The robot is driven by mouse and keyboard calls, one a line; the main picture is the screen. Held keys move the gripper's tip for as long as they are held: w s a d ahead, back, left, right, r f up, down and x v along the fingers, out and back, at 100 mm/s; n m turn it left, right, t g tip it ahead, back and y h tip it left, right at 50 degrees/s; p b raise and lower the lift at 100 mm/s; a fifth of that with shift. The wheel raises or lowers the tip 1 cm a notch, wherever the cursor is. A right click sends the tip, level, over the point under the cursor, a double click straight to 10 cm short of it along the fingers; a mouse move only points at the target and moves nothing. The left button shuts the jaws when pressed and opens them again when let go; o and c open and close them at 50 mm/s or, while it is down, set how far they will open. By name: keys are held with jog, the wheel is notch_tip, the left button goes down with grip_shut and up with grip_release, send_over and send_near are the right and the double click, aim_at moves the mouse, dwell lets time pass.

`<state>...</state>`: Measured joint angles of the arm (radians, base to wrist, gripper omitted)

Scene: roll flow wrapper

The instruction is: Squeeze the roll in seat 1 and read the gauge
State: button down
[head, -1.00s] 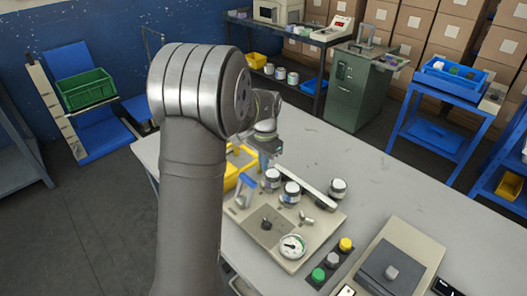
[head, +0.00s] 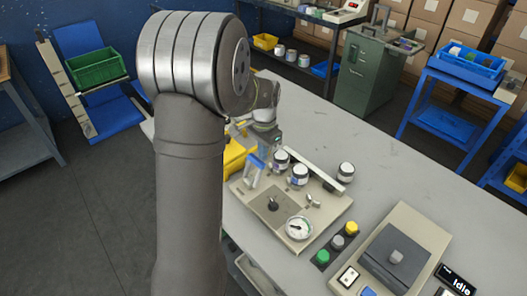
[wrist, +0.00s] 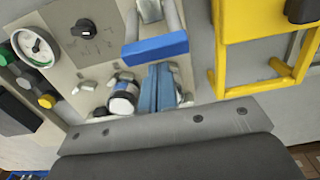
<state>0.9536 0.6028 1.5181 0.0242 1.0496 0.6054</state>
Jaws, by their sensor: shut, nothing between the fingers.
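A fixture plate (head: 240,190) carries two white rolls with dark tops, the back one (head: 281,160) and the front one (head: 299,175). Which seat is number 1 cannot be read. A round gauge (head: 299,228) sits at the plate's front; it shows in the wrist view (wrist: 34,47), its reading too small to tell. My gripper (head: 268,146) hangs at the plate's back left, beside the back roll, fingertips partly hidden. In the wrist view my gripper's blue fingers (wrist: 159,88) are together, with one roll (wrist: 124,95) just left of them, apparently not between them.
A blue-handled lever (head: 255,165) and black knob (head: 272,203) are on the plate. A third roll (head: 346,172) stands right of it. A yellow frame (wrist: 255,20) is close by. Buttons (head: 337,243) and a display reading "Idle" (head: 460,285) are at front right. The table behind is clear.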

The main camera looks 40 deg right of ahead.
jog(key=shift+a+r+h, duration=0.15)
jog(key=shift+a+h, duration=0.15)
